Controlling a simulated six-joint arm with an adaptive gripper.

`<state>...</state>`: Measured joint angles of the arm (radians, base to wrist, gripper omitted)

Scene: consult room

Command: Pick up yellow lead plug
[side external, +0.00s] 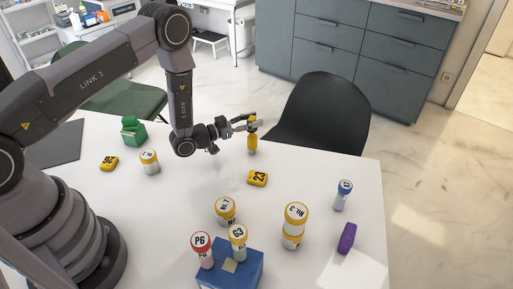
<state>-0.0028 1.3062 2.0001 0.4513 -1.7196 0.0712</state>
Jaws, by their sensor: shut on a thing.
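A small yellow plug (252,141) with a paler lower end is upright at the far middle of the white table. My gripper (250,124) reaches it from the left and is shut on its upper part. The fingers hide some of the plug. I cannot tell whether its lower end touches the table.
A yellow block marked 23 (257,178) lies just nearer than the plug. A second yellow block (109,163), a yellow-capped vial (149,162) and a green item (133,130) are left. Nearer stand a blue rack (245,268) with vials, a large jar (294,226) and a purple item (347,238).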

